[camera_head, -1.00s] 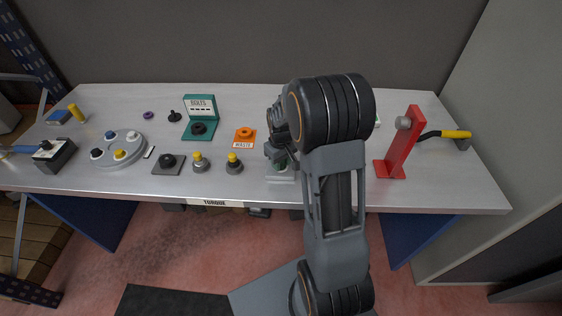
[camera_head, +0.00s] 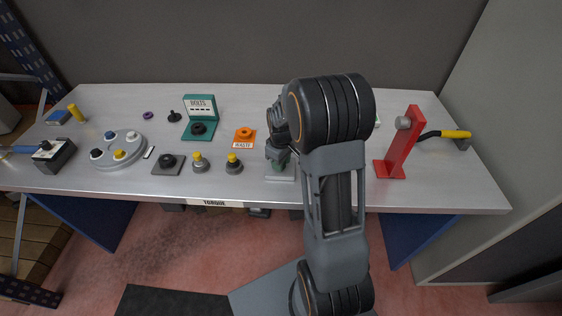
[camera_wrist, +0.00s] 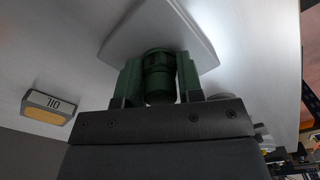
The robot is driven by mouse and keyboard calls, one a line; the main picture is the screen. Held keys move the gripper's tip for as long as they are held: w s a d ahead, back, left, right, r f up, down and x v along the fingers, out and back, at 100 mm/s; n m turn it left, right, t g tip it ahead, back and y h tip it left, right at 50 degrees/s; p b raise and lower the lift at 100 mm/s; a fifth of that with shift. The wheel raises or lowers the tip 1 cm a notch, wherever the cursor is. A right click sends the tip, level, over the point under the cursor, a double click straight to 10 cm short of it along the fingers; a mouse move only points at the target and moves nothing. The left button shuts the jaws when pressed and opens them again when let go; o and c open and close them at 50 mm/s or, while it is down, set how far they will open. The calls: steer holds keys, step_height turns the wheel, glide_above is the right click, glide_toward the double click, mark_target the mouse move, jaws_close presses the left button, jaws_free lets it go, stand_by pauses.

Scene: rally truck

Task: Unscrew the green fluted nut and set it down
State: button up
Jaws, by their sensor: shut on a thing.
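The green fluted nut (camera_wrist: 158,77) is between the two fingers of my gripper (camera_wrist: 158,84) in the wrist view. The fingers are shut on its sides. Beyond it lies a pale square plate (camera_wrist: 150,27). In the head view my gripper (camera_head: 278,163) points down over that plate (camera_head: 282,179) near the table's front edge, with a bit of green showing at its tip. My arm hides part of this spot. Whether the nut is still on a thread cannot be told.
A red upright stand (camera_head: 402,148) is to the right, with a yellow-handled tool (camera_head: 455,134) beyond it. To the left are an orange plate (camera_head: 244,138), two yellow-topped pieces (camera_head: 200,162) and a round grey tray (camera_head: 121,150). An OIL-labelled block (camera_wrist: 48,108) shows in the wrist view.

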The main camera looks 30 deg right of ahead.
steer(key=shift+n, duration=0.8)
steer(key=shift+n, duration=0.9)
steer(key=shift+n, duration=0.8)
